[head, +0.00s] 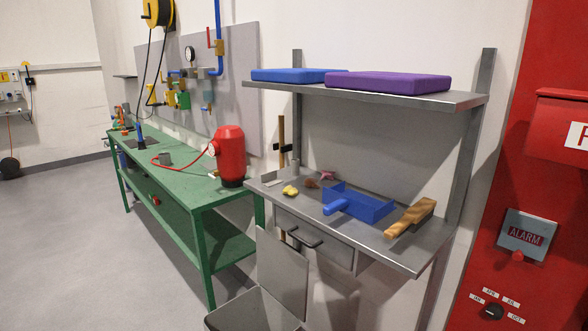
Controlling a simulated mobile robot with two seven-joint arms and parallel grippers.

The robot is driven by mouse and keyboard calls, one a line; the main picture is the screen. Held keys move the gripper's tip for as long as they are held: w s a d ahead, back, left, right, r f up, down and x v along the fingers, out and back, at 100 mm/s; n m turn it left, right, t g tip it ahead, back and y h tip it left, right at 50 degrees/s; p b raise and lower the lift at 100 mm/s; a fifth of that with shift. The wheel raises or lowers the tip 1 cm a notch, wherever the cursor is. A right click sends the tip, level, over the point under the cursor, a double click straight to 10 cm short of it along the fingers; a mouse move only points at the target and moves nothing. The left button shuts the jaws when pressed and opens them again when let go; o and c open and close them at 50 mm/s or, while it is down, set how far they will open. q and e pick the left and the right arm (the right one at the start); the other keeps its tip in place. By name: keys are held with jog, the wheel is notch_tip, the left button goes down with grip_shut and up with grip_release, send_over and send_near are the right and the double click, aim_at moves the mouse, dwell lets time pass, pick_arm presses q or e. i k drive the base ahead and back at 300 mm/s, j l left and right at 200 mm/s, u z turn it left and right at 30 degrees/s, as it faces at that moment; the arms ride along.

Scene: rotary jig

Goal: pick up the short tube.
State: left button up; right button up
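No thing in the head view can be surely told as the short tube. Several small items at the bench's far end are also unclear. Neither of my grippers is in view.
A red tank (230,155) with a hose stands on the bench's near end. A steel table (400,255) at right bears a blue dustpan (365,205) and a wooden brush (412,217). The floor (70,240) at left is clear.

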aim_at(295, 162)
jog(key=z, duration=0.95)
jog(key=j+z, duration=0.95)
jog(key=k+j+z, duration=0.25)
jog(key=j, duration=0.15)
jog(key=j+z, duration=0.2)
jog(key=j, duration=0.2)
jog(key=k+j, duration=0.2)
jog(key=j, duration=0.2)
jog(key=k+j+z, duration=0.1)
jog(key=j, duration=0.3)
jog(key=k+j, duration=0.25)
jog(key=j, duration=0.15)
jog(key=k+j, duration=0.2)
jog(key=j, duration=0.15)
jog(key=j+z, duration=0.05)
